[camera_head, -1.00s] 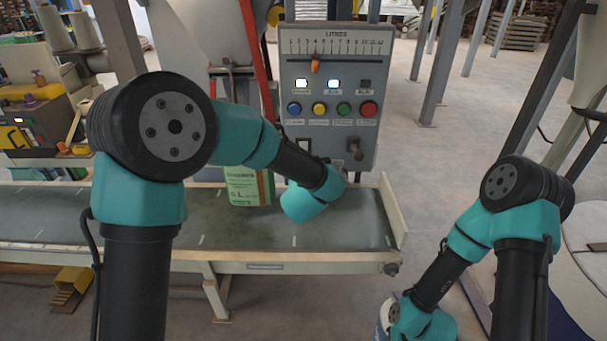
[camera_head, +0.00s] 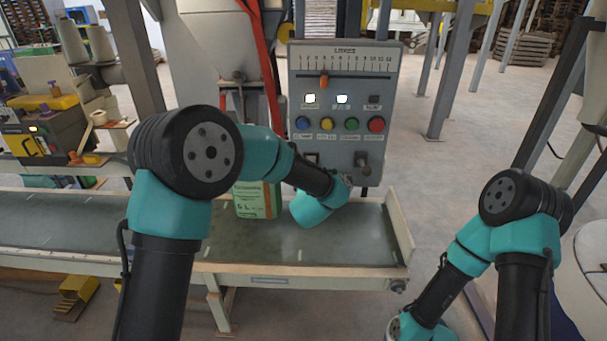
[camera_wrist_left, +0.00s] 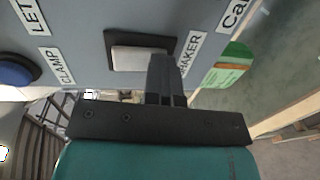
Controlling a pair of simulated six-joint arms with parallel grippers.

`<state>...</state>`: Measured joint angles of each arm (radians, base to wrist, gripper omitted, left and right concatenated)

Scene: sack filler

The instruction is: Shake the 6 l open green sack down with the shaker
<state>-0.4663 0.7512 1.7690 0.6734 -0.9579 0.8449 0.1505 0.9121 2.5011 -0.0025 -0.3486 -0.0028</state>
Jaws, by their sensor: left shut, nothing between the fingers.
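The green sack (camera_head: 258,203), printed "6 L", stands upright on the belt, with its upper part hidden behind my left arm. Its green side also shows in the left wrist view (camera_wrist_left: 229,62). The grey control panel (camera_head: 343,75) stands behind the belt. In the left wrist view, a pale rocker switch (camera_wrist_left: 140,58) in a black frame sits by the SHAKER label (camera_wrist_left: 191,55). My left gripper (camera_wrist_left: 165,72) is shut and empty, its fingertips in front of the switch's edge near that label. I cannot tell whether they touch. My right gripper is out of view.
The panel has a litre slider (camera_head: 324,81), two lit lamps, a dark one and several coloured buttons. A lever (camera_head: 362,160) sits low on its right. A raised end plate (camera_head: 399,228) closes the belt's right end. The belt (camera_head: 360,250) is clear right of the sack.

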